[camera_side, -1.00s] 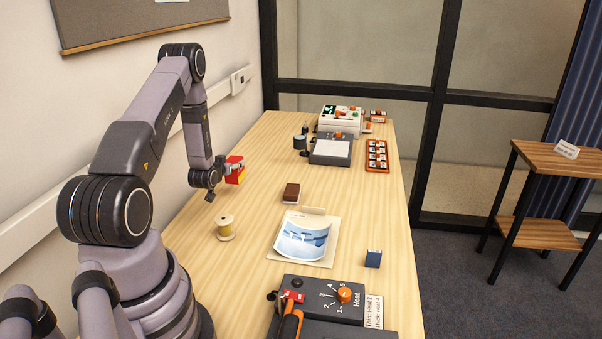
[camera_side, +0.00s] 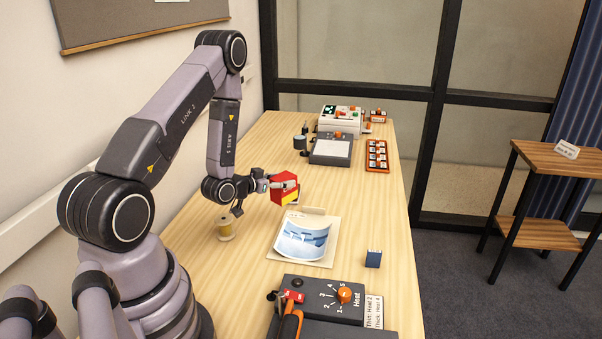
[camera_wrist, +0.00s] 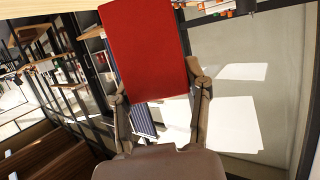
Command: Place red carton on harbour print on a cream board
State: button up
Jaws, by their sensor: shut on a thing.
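The red carton (camera_side: 284,181), with a yellow patch low on its side, is held in my gripper (camera_side: 277,186) above the table. In the wrist view the red carton (camera_wrist: 146,48) sits between the two fingers of my gripper (camera_wrist: 160,98). The harbour print (camera_side: 303,238), a curled blue and white picture, lies on a cream board (camera_side: 325,252) on the table. The carton is up and to the left of the print in the side view, near the board's far edge and apart from it.
A thread spool (camera_side: 225,228) stands left of the board, close under my wrist. A heat-dial unit (camera_side: 320,296) with orange-handled tools is in front. Devices and an orange tray (camera_side: 377,156) stand at the back.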

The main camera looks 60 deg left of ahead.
jog(key=w+d+f+m+h, duration=0.2)
jog(key=w+d+h, duration=0.1)
jog(key=d, duration=0.3)
send_over(304, 237)
jog(key=shift+m, duration=0.3)
jog(key=shift+f, duration=3.6)
jog(key=o, duration=1.2)
jog(key=shift+f, duration=0.15)
jog(key=shift+c, duration=0.2)
